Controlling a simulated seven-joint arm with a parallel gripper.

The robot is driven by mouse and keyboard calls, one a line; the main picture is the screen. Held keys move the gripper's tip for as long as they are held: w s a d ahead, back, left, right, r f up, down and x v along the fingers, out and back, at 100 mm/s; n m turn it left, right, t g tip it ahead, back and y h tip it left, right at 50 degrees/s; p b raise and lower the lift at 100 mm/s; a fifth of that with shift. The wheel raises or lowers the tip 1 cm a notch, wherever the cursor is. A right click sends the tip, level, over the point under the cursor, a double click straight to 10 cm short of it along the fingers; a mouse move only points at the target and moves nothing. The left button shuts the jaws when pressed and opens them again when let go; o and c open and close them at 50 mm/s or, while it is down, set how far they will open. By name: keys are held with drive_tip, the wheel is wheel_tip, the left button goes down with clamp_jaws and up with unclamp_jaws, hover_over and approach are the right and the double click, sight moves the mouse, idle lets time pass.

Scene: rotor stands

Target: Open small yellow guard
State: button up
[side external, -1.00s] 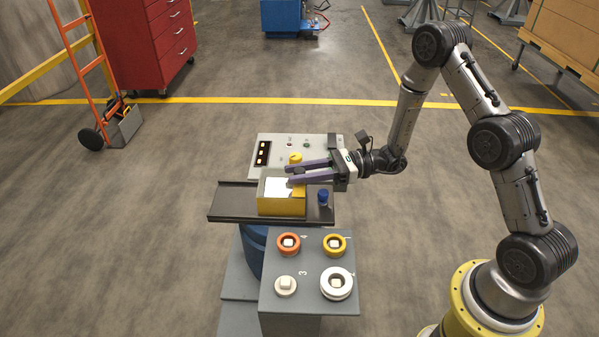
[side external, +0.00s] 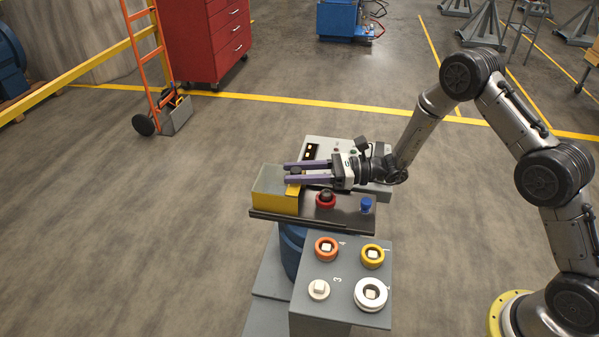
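The yellow guard (side external: 274,202) is a box-shaped cover at the left end of the dark tray (side external: 345,221). A small yellow tab (side external: 292,191) shows at its right top edge, and I cannot tell whether it is a separate small guard. My gripper (side external: 288,173) reaches in from the right, with its two purple fingers apart just above and behind the box's right part. A small dark piece (side external: 296,170) shows between the fingertips; contact is unclear. A red ring with a dark centre (side external: 325,199) stands uncovered on the tray, right of the box.
A blue knob (side external: 366,205) stands at the tray's right end. The front panel carries an orange ring (side external: 327,240), a yellow ring (side external: 373,247) and white parts (side external: 371,308). A grey panel (side external: 346,146) lies behind my gripper. Open floor surrounds the stand.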

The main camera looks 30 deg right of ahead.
drive_tip(key=shift+o, duration=1.3)
drive_tip(key=v, duration=1.3)
drive_tip(key=shift+s+d, duration=0.2)
drive_tip(key=shift+d, duration=0.15)
